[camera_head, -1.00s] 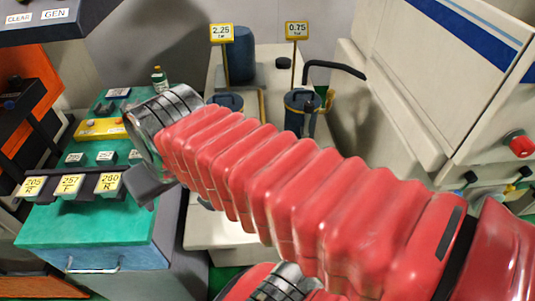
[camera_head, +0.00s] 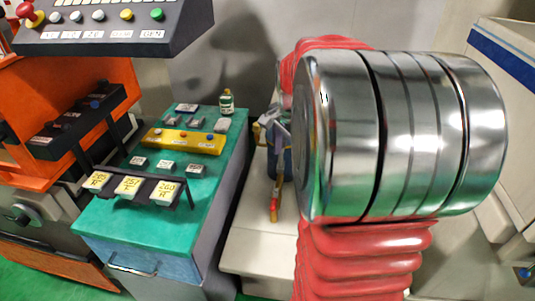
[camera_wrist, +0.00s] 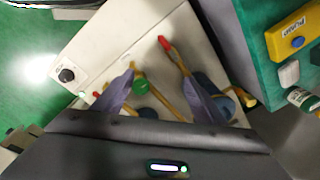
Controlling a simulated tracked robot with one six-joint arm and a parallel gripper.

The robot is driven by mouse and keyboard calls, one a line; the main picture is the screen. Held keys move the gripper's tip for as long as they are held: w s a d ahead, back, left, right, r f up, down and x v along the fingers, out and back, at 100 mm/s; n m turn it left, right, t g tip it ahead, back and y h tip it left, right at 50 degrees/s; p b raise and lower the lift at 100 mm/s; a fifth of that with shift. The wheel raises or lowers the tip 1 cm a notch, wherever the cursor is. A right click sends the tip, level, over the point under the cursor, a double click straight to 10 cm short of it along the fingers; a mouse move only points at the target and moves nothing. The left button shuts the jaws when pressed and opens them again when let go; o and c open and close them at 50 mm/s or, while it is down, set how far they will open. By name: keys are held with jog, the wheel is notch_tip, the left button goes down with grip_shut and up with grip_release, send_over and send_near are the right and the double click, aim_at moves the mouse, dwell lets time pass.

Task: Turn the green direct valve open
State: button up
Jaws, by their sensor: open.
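A green round part (camera_wrist: 140,85), probably the green valve's handle, shows in the wrist view on a brass pipe close to the left finger. My gripper (camera_wrist: 159,77) is open, its two grey fingers spread over the pale machine top. The green part lies between them, nearer the left finger; I cannot tell if they touch. In the head view my arm hides most of that area, and only part of my gripper (camera_head: 274,130) shows beside the blue filter housing. The green part is not visible there.
A red-tipped brass lever (camera_wrist: 164,44) lies just ahead of the fingers; it also shows in the head view (camera_head: 274,212). A pale cabinet top (camera_head: 257,243) lies below. The green bench (camera_head: 115,225) with tags and a small bottle (camera_head: 226,103) stands left.

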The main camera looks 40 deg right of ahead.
jog(key=s+d+f+m, duration=0.1)
jog(key=d+f+m, duration=0.2)
jog(key=d, duration=0.3)
jog(key=s+d+f+m+g+y, duration=0.1)
jog(key=s+d+f+m, duration=0.1)
jog(key=d, duration=0.5)
jog(key=shift+s+f+m, duration=0.25)
jog(key=shift+f+m, duration=0.65)
jog(key=shift+m, duration=0.1)
notch_tip(320, 180, down, 14)
jog(key=shift+r, duration=0.1)
jog(key=shift+c, duration=0.5)
